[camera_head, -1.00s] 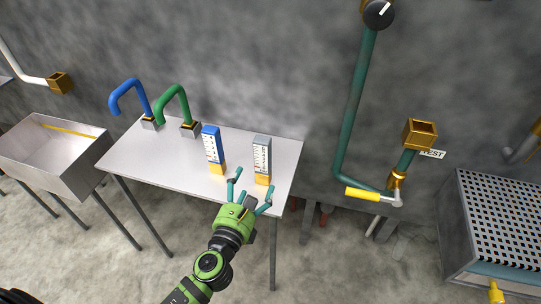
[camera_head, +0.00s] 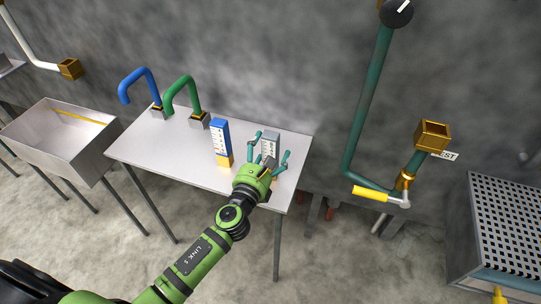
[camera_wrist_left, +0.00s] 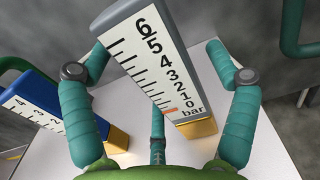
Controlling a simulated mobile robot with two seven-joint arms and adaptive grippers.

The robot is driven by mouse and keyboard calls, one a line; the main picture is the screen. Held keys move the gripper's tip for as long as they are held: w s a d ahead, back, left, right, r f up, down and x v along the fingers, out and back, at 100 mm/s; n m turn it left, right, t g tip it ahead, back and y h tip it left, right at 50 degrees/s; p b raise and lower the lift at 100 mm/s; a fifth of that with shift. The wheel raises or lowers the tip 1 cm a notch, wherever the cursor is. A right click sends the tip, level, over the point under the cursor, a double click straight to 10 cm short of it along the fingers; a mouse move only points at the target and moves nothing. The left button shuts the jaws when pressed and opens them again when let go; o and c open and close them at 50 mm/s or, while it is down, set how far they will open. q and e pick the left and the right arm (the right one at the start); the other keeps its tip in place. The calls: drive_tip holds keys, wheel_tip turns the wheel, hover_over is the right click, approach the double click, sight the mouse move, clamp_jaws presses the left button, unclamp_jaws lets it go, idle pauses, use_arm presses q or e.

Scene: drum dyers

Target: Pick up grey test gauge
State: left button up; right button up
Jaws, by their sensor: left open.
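The grey test gauge (camera_head: 271,143) stands upright near the right end of the white table (camera_head: 150,153). In the left wrist view the gauge (camera_wrist_left: 155,60) shows a white face with a scale up to 6, the word bar and a yellow base. My left gripper (camera_head: 270,148) is open, with its teal fingers spread around the gauge. In the left wrist view my left gripper (camera_wrist_left: 155,100) has fingers on both sides of the gauge, with gaps visible. The gauge's lower part is hidden by the gripper in the head view. My right gripper is not in view.
A blue gauge (camera_head: 220,139) with a yellow base stands just left of the grey one. Blue (camera_head: 139,78) and green (camera_head: 183,88) bent pipes stand at the table's back left. A teal pipe with a yellow handle (camera_head: 370,193) is on the right.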

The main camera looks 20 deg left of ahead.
sight(265, 142)
use_arm(q)
drive_tip(key=c, duration=1.2)
drive_tip(key=shift+r, duration=0.1)
drive_tip(key=shift+r+p, duration=0.3)
drive_tip(key=shift+r, duration=0.1)
wheel_tip(265, 142, up, 4)
drive_tip(key=shift+p, duration=1.2)
drive_tip(key=s+d+r+p, duration=0.1)
drive_tip(key=s+d+r, duration=0.5)
drive_tip(key=d, duration=0.4)
drive_tip(key=shift+y, duration=0.3)
drive_tip(key=s+a, duration=0.3)
drive_tip(key=s+a+r, duration=0.1)
drive_tip(key=s+a, duration=0.6)
drive_tip(key=a, duration=0.1)
drive_tip(key=shift+s+a+r, duration=0.1)
drive_tip(key=shift+s+r, duration=0.05)
drive_tip(key=shift+s, duration=0.05)
